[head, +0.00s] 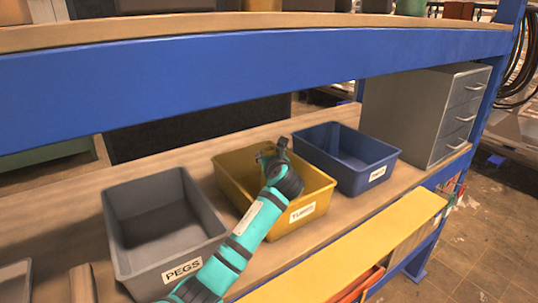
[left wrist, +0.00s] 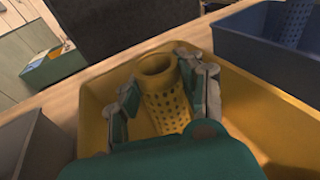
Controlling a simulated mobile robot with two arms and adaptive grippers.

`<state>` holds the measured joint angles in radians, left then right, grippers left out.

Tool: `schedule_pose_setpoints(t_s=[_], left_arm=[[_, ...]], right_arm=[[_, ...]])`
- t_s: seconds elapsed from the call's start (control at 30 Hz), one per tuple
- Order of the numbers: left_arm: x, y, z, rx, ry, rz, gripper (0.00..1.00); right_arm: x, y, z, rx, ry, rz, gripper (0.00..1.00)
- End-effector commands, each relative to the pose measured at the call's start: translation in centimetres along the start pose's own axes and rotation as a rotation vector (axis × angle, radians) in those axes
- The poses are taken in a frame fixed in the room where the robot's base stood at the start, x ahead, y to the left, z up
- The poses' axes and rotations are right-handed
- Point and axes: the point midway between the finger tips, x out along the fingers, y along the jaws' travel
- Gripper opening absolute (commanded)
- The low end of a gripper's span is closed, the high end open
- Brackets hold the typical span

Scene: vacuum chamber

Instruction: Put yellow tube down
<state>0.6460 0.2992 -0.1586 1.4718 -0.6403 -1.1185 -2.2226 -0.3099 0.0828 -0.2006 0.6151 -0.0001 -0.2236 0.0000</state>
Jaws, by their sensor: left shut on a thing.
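The yellow tube (left wrist: 166,98) is perforated and open at its top end. In the left wrist view it stands between the fingers of my left gripper (left wrist: 163,90), which is shut on it. The tube is inside or just over the yellow bin (left wrist: 97,90); whether it touches the bin's floor I cannot tell. In the head view my left gripper (head: 272,152) is over the yellow bin (head: 318,192), whose label is partly readable, and the tube is hidden behind the gripper there. My right gripper is in neither view.
A grey bin (head: 188,205) labelled PEGS stands left of the yellow bin. A blue bin (head: 381,158) stands to the right; a perforated blue tube (left wrist: 293,22) shows in it. A grey drawer cabinet (head: 425,115) stands farther right. A blue shelf beam (head: 250,75) runs above the bins.

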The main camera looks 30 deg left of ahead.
Motion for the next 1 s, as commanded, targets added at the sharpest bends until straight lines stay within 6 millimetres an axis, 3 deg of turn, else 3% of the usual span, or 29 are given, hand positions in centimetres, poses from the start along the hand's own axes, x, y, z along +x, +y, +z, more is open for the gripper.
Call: schedule_pose_setpoints(t_s=[0.13,0.17,0.3,0.67,0.87,1.0], left_arm=[[0.1,0.0,-0.2,0.002,0.000,0.001,0.08],[0.1,0.0,-0.2,0.001,0.000,0.000,0.41],[0.1,0.0,-0.2,0.001,0.000,0.000,0.60],[-0.2,0.0,0.2,0.001,0.000,0.000,0.61],[-3.3,-0.1,0.8,0.003,0.002,-0.002,0.61],[-6.5,0.0,0.8,0.003,0.003,-0.002,0.61]], right_arm=[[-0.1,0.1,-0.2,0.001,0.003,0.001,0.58],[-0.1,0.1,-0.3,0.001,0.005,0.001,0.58],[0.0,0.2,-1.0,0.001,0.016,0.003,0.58],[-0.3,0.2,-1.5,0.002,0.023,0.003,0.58],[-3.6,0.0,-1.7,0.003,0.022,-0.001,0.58],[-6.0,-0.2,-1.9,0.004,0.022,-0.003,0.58]])
